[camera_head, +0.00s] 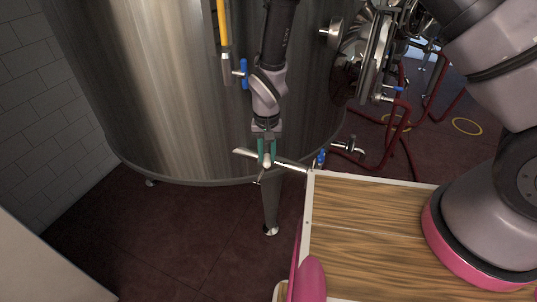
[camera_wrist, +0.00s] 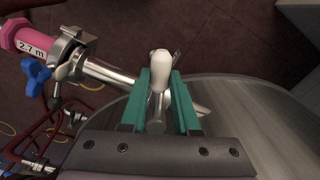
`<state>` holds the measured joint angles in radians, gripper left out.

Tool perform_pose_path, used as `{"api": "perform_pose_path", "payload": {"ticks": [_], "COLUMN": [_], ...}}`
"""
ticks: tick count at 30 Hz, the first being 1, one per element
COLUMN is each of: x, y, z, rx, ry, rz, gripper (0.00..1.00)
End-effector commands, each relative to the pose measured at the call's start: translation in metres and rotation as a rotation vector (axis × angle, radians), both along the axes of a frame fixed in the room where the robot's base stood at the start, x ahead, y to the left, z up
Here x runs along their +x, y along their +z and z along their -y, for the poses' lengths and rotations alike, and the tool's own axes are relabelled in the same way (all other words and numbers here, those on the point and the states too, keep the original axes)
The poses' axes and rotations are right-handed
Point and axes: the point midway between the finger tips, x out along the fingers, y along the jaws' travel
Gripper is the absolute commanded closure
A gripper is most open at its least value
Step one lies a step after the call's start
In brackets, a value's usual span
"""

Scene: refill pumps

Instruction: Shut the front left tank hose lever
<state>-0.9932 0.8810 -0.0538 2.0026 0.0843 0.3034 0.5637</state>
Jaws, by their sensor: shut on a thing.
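The front left tank (camera_head: 190,90) is a large steel cylinder filling the left and middle of the head view. A steel outlet pipe (camera_head: 292,164) runs low in front of it. My gripper (camera_head: 266,158) points down at this pipe, its two green fingers close together. In the wrist view, my gripper (camera_wrist: 168,100) has a pale, rounded lever handle (camera_wrist: 159,68) between its fingers. The handle's lower part is partly hidden by the fingers. The steel pipe (camera_wrist: 108,74) passes behind them. In the head view the handle is mostly hidden by the fingers.
Red hoses (camera_head: 400,125) lie at the right. A tank leg (camera_head: 270,208) stands just below my gripper. The floor at lower left is clear.

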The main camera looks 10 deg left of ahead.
Motion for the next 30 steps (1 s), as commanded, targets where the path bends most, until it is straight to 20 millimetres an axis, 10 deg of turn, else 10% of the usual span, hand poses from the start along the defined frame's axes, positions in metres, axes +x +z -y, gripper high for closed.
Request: {"api": "perform_pose_path", "payload": {"ticks": [9,10,12,23,30], "x": [0.000,0.000,0.000,0.000,0.001], "y": [0.000,0.000,0.000,0.004,0.044], "z": [-0.001,-0.001,-0.001,-0.001,-0.002], "rx": [0.002,0.002,0.002,0.002,0.006], "ry": [0.001,0.002,0.002,0.001,0.003], "rz": [0.001,0.001,0.001,0.002,0.004], "gripper": [1.00,0.59,0.40,0.40,0.40]}}
